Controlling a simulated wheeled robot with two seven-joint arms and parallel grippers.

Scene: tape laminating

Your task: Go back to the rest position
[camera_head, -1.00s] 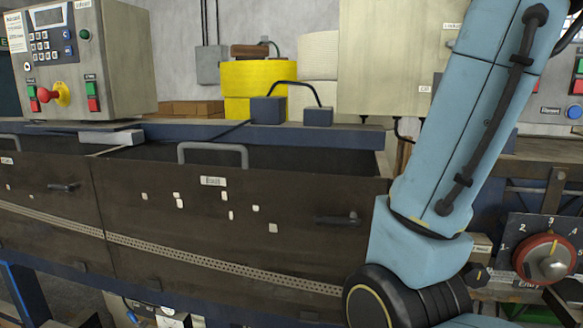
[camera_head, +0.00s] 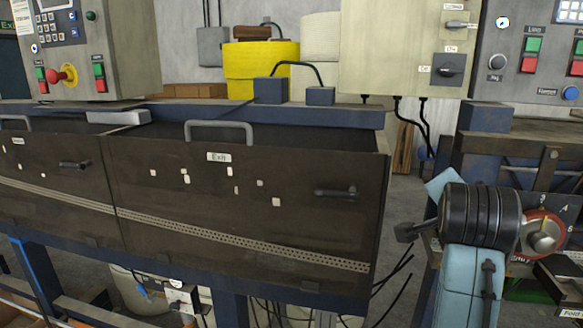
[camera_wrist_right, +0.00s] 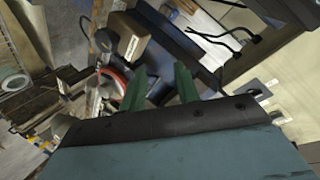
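My right arm (camera_head: 468,285) is low at the right of the head view, in front of the panel with the red dial (camera_head: 543,232). Its gripper does not show clearly there. In the right wrist view my right gripper (camera_wrist_right: 160,88) has two green fingers standing apart with nothing seen between them. A red-rimmed dial (camera_wrist_right: 117,78) shows just left of the fingers, beyond them. My left arm and left gripper are not in the head view.
A control box with a red stop button (camera_head: 67,75) stands at left. Loose cables hang right of the cover.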

